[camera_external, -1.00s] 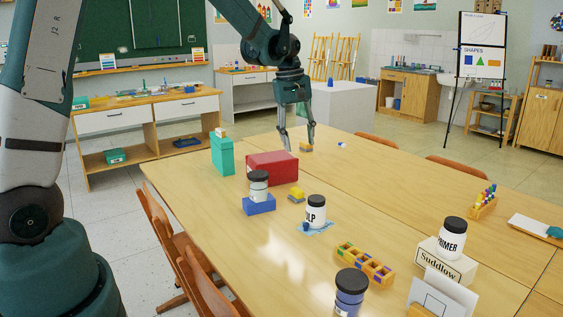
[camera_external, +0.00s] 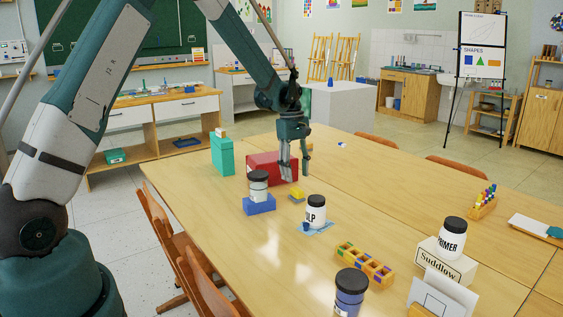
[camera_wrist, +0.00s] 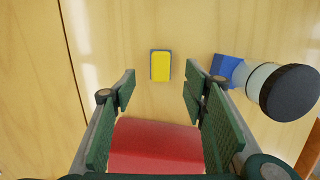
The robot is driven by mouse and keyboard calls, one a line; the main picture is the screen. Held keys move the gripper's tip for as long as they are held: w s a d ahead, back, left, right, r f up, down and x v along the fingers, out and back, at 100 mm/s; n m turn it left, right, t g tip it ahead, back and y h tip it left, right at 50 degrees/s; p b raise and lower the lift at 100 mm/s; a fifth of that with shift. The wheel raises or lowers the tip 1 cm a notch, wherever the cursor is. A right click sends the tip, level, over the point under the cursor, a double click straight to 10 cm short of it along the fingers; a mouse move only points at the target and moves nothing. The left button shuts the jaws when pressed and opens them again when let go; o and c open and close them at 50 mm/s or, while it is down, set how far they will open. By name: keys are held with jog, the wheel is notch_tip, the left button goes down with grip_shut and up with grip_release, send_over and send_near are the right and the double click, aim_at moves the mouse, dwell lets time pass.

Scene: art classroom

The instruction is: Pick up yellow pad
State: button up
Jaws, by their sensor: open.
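The yellow pad (camera_external: 297,195) lies on the wooden table, just in front of the red box in the outside view. In the wrist view the yellow pad (camera_wrist: 161,65) shows a bright yellow top with a grey-blue edge, upright in the picture and beyond the fingertips. My gripper (camera_external: 296,174) points down above the table, beside the red box and behind the pad in the outside view. In the wrist view my gripper (camera_wrist: 161,78) is open, with its green finger pads wide apart and nothing held between them.
The red box (camera_wrist: 155,145) shows below and between my fingers. A dark-lidded jar (camera_external: 259,188) stands on a blue block (camera_external: 259,205) left of the pad. A white jar (camera_external: 316,212) stands to its right. Bare table (camera_external: 390,200) lies farther right.

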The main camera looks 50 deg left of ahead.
aim_at(297, 189)
dwell(0.3)
jog(key=shift+d+f, duration=0.2)
jog(key=shift+f, duration=1.1)
jog(key=shift+s+d+f+b, duration=0.1)
jog(key=shift+f+b, duration=0.15)
jog(key=shift+f, duration=0.6)
jog(key=shift+w+d+f+b, duration=0.15)
jog(key=shift+f+b, duration=0.15)
jog(key=shift+f, duration=0.55)
jog(key=shift+s+d+f+b, duration=0.15)
jog(key=shift+f+b, duration=0.1)
jog(key=shift+f, duration=0.6)
jog(key=c, duration=1)
